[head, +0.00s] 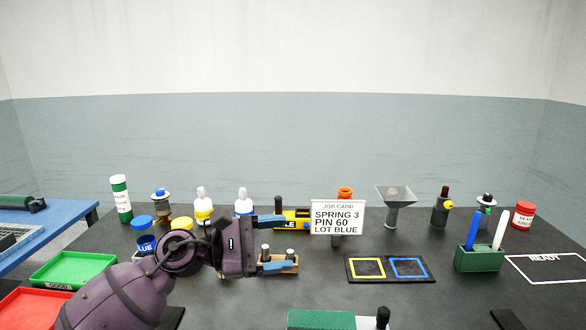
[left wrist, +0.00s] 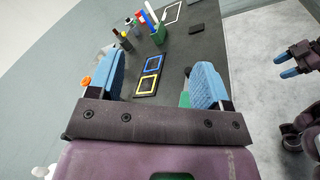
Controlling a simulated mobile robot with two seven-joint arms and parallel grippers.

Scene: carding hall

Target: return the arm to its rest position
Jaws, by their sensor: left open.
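My left arm, purple and dark grey, comes in from the lower left in the head view. Its left gripper (head: 280,242) is open, with two blue fingers pointing right over the dark table. In the left wrist view the left gripper (left wrist: 160,82) has its blue fingers wide apart with nothing held between them. My right gripper (left wrist: 293,66), with blue on its fingers, shows at the right edge of the left wrist view, away from the table; its opening is unclear. It is not in the head view.
Near the left fingers are a wooden block with dark pegs (head: 291,268) and a job card (head: 338,217). Bottles stand behind. A green tray (head: 73,268) and red tray (head: 32,308) lie left. A two-square mat (head: 388,280) and green pen holder (head: 478,260) stand right.

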